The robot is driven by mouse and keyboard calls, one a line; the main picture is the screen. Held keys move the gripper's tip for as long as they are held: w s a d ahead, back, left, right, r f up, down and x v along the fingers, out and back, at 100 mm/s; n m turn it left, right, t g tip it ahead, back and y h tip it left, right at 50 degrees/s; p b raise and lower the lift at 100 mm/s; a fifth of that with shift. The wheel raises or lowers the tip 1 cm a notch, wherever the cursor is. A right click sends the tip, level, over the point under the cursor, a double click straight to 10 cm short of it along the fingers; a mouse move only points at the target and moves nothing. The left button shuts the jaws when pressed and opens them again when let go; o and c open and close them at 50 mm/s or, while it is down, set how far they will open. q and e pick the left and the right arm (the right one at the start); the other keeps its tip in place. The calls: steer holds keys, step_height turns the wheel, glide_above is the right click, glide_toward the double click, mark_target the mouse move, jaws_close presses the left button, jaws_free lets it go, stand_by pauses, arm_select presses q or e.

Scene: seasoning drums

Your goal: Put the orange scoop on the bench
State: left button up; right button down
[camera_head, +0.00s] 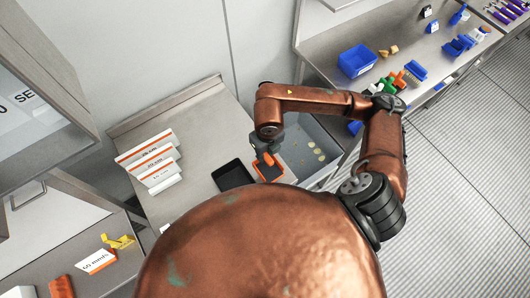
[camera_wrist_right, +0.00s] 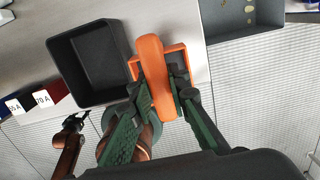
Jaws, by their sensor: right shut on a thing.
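The orange scoop (camera_head: 268,172) is at the right edge of the steel bench (camera_head: 185,118), just right of a black tray (camera_head: 232,177). My right gripper (camera_head: 265,154) is shut on it from above. In the right wrist view the scoop's orange handle (camera_wrist_right: 155,72) lies between the green fingers of my right gripper (camera_wrist_right: 160,98). I cannot tell whether the scoop touches the bench. My left gripper (camera_wrist_right: 73,122) shows small at the lower left of the wrist view, away from the scoop; its jaws are too small to read.
A grey bin (camera_head: 322,133) with round pale pieces stands right of the bench. White label cards (camera_head: 150,160) stand on the bench's left. A side table (camera_head: 395,70) at upper right holds a blue bin (camera_head: 357,61) and tools. Bare bench lies behind the black tray.

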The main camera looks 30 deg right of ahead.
mark_target(271, 171)
steer(key=w+f, duration=0.1)
steer(key=f, duration=0.2)
steer(key=w+d+f, duration=0.1)
steer(key=f, duration=0.2)
steer(key=w+d+f+p, duration=0.1)
steer(key=w+f, duration=0.1)
steer(key=shift+d+f, duration=0.2)
steer(key=shift+f, duration=0.2)
arm_select(q)
steer(key=shift+w+r, duration=0.65)
steer(key=shift+r, duration=0.1)
arm_select(e)
steer(key=shift+f, duration=0.1)
steer(key=shift+f, duration=0.1)
steer(key=c, duration=1.8)
jaws_free()
arm_select(q)
steer(key=shift+s+f, duration=0.15)
